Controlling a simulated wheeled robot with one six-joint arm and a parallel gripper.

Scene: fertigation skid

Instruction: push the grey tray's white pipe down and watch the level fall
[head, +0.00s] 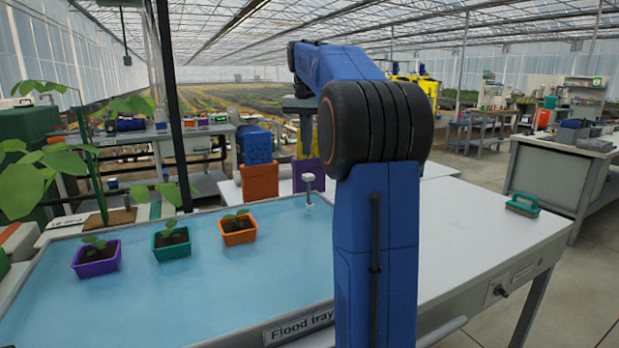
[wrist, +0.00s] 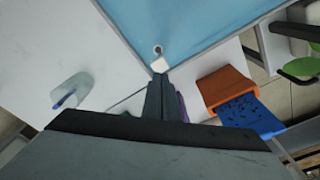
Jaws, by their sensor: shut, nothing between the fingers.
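The grey-rimmed flood tray (head: 297,326) holds a sheet of blue water. The white pipe (head: 309,187) stands upright in the water near the tray's far right corner, its wider cap above the surface. In the wrist view the pipe's white cap (wrist: 159,66) shows just beyond my fingertips. My gripper (head: 306,146) points down above the pipe in the head view, with a gap between them, partly beside my blue arm. In the wrist view my gripper (wrist: 159,78) has its fingers shut and empty. I cannot tell exactly how far it is from the cap.
Purple (head: 96,258), teal (head: 171,244) and orange (head: 238,230) seedling pots stand in the water. A green-handled brush (head: 522,204) lies on the mostly clear white bench top at right.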

